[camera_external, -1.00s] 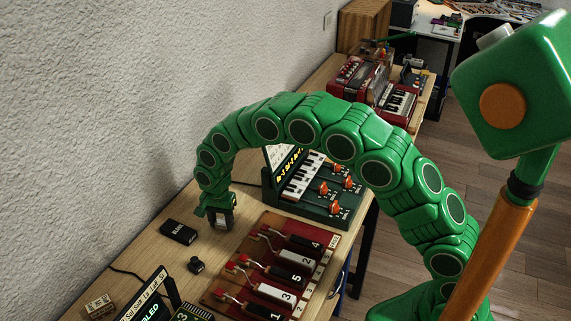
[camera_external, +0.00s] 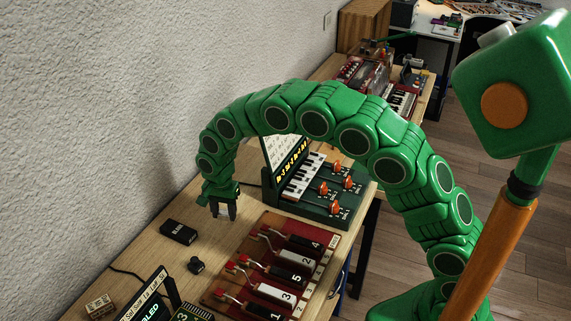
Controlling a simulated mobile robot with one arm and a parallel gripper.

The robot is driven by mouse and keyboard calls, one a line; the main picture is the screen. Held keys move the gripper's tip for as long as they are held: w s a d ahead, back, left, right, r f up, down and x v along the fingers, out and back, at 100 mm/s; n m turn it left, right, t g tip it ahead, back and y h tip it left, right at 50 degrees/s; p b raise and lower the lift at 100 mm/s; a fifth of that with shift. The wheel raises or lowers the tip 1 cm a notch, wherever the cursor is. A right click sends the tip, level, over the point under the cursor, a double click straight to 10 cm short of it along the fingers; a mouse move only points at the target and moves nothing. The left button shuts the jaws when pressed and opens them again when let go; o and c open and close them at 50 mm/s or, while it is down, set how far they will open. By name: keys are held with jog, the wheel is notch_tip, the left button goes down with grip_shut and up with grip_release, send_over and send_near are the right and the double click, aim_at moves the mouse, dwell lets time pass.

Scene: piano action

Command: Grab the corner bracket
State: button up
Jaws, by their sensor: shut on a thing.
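My gripper (camera_external: 223,212) is at the end of my green arm, pointing down over the table left of the green keyboard unit. Its dark fingers are shut on a small pale grey piece between them. This appears to be the corner bracket, mostly hidden by the fingers and too small to show its shape clearly. The gripper is between the black box and the keyboard unit, behind the red board. I cannot tell exactly how high it is above the wood.
A black box (camera_external: 178,232) and a small black part (camera_external: 196,265) lie to the left. A red board (camera_external: 232,284) with numbered keys is in front. The green keyboard unit (camera_external: 326,207) stands to the right. The wall (camera_external: 110,110) is close behind the table.

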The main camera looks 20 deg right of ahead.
jog(key=s+d+r, duration=0.7)
jog(key=s+r, duration=0.1)
jog(key=s, duration=0.1)
jog(key=shift+s+d, duration=0.3)
jog(key=shift+d, duration=0.05)
